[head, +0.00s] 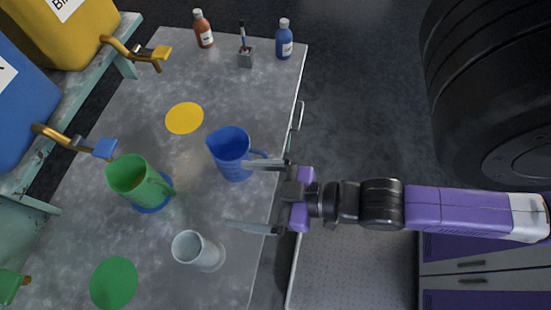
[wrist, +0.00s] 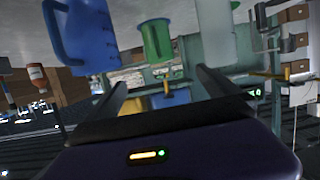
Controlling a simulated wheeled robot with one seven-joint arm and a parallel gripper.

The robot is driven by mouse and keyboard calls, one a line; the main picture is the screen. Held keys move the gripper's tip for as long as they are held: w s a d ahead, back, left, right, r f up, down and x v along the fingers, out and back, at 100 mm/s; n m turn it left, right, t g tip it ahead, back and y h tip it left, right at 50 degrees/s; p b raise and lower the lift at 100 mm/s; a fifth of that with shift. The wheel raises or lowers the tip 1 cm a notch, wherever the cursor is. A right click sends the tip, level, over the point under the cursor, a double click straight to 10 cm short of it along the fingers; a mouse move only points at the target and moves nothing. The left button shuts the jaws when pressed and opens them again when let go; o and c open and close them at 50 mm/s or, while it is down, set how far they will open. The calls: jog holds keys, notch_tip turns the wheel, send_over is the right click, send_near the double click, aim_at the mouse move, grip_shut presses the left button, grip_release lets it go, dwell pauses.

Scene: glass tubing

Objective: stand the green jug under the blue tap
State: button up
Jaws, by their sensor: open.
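The green jug (head: 130,182) stands upright on the table in the head view, over the blue disc (head: 152,207), which shows past its lower right side. The blue tap (head: 105,148) is just above the jug's rim in the picture, at its upper left. The jug's handle points right. My gripper (head: 243,196) is open and empty at the table's right edge, with a clear gap to the green jug. In the wrist view, the green jug (wrist: 156,40) appears upside down beyond and between the open fingers (wrist: 158,84).
A blue jug (head: 230,150) stands by my upper finger; whether they touch is unclear. A clear glass vessel (head: 198,252) stands below left of my lower finger. Yellow disc (head: 184,118) and green disc (head: 113,283) are bare. Bottles (head: 284,42) stand at the far end.

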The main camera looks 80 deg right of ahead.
jog(key=r+v, duration=0.1)
jog(key=v, duration=0.5)
jog(key=shift+a+r, duration=0.1)
jog(key=shift+a, duration=0.05)
dwell(1.2)
